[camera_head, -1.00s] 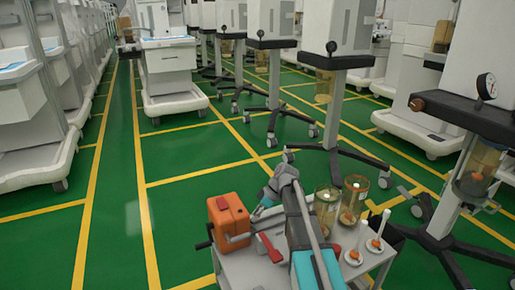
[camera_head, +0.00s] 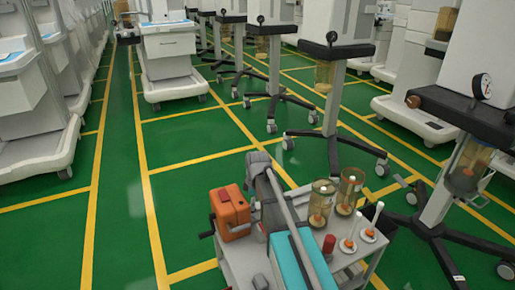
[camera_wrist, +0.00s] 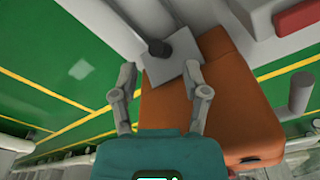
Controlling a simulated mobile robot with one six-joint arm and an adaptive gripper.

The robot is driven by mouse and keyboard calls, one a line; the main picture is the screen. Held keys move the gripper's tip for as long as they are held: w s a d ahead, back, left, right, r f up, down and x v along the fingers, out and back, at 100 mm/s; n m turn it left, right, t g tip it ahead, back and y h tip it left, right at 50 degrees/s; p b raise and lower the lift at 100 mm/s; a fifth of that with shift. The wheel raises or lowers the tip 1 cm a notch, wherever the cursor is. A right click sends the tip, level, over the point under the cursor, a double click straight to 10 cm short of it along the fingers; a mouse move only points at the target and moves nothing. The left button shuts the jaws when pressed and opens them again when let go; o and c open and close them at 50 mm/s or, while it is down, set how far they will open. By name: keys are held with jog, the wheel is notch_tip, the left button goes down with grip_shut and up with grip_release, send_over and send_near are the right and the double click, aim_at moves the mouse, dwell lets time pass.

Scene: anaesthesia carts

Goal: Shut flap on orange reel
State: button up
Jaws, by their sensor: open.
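The orange reel (camera_head: 232,214) stands at the back left of the small grey cart, with a black crank on its left side. In the wrist view the orange reel (camera_wrist: 225,110) fills the middle and right. A light grey square plate (camera_wrist: 180,70) with a dark round knob (camera_wrist: 158,48) shows at its edge; I cannot tell if this plate is the flap. My gripper (camera_wrist: 159,68) is open, its fingers spread on either side of the plate's lower part in the picture. Contact cannot be made out. In the head view my arm hides most of the gripper.
On the cart (camera_head: 232,262), right of my arm, stand two amber jars (camera_head: 320,203), a red cylinder (camera_head: 329,245) and white sticks on round bases (camera_head: 368,234). In the wrist view a red piece (camera_wrist: 298,17) and a grey post (camera_wrist: 300,92) lie right of the plate.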

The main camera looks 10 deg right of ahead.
jog(key=shift+a+r+h, duration=0.2)
jog(key=shift+r+h, duration=0.1)
jog(key=shift+h, duration=0.2)
jog(key=s+r+m+p, duration=0.2)
jog(key=s+r+p, duration=0.1)
jog(key=r+p, duration=1)
jog(key=s+r+m+p, duration=0.3)
jog(key=s+r+p, duration=0.1)
jog(key=r+p, duration=0.9)
jog(key=shift+r+p, duration=0.2)
jog(key=shift+p, duration=0.3)
dwell(0.5)
jog(key=s+m, duration=0.8)
jog(key=s, duration=0.1)
jog(key=shift+d, duration=0.15)
dwell(0.4)
